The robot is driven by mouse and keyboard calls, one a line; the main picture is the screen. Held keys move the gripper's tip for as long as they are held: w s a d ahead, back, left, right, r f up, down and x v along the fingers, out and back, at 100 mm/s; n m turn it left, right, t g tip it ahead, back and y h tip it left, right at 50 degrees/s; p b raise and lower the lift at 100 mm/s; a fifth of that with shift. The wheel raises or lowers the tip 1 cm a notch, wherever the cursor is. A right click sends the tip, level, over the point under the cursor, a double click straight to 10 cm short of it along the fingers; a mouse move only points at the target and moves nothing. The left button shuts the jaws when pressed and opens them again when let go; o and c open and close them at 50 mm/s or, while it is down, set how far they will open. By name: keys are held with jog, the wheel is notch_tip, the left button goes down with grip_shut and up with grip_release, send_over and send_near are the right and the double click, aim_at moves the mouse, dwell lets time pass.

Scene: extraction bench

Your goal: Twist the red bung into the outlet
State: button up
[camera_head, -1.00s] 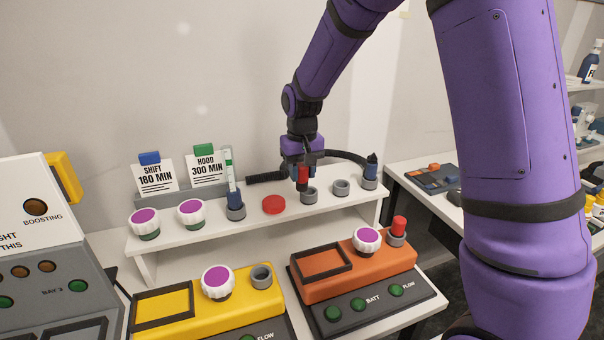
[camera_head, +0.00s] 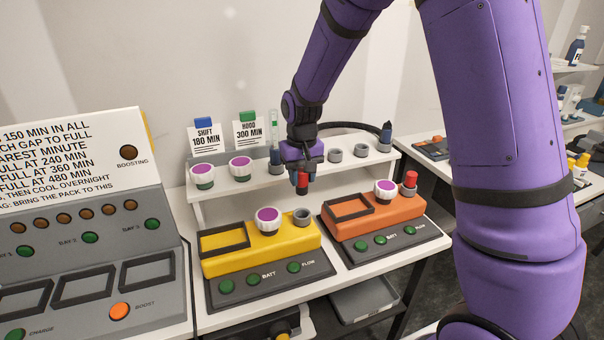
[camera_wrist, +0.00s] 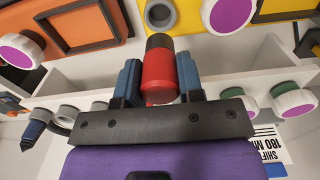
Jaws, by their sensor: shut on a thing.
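The red bung (camera_head: 302,184) has a dark end and is upright between the fingers of my gripper (camera_head: 300,179). The wrist view shows the red bung (camera_wrist: 159,75) between two blue-grey fingers, with its dark end away from the palm. My gripper is shut on it. The bung is in the air, in front of the shelf and just above the yellow unit (camera_head: 225,262). The yellow unit's outlet, a grey open ring (camera_head: 302,219), lies below the bung's dark end. They look apart. The outlet also shows in the wrist view (camera_wrist: 160,14), beyond the bung.
A purple-capped white knob (camera_head: 268,220) stands left of the outlet. The orange unit (camera_head: 350,228) at the right has a similar knob and a red bung (camera_head: 410,179) in its own outlet. The white shelf (camera_head: 235,198) behind holds cards, knobs and grey holders.

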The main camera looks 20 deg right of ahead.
aim_at(302, 193)
jog(key=shift+f, duration=2.85)
jog(key=shift+f, duration=1.8)
jog(key=m, duration=0.9)
jog(key=o, duration=1.2)
